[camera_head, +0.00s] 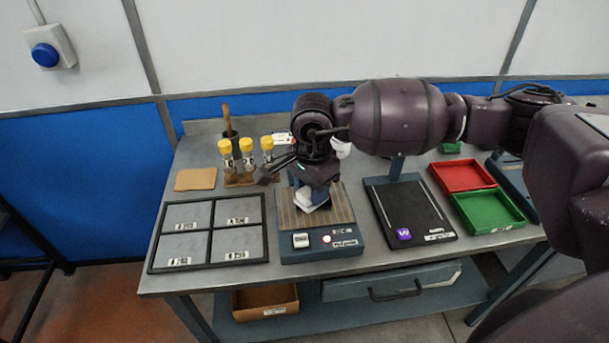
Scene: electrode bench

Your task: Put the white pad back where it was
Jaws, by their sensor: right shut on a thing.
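My right gripper (308,194) points down over the blue-grey bench device with the ribbed tan top (338,203). It is shut on the white pad (312,208), which shows just below the fingers. The pad is partly hidden by the gripper. I cannot tell whether the pad touches the ribbed top or hangs just above it. A black tray with four grey compartments (211,230) lies to the left of the device, and its compartments look empty apart from small labels. My left gripper is not in view.
Yellow-capped vials (246,147) stand in a holder behind the tray, near a tan flat piece (196,179). Right of the device is a black board (408,208) with a purple marked block (403,235). Red (463,175) and green (487,210) trays stand farther right.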

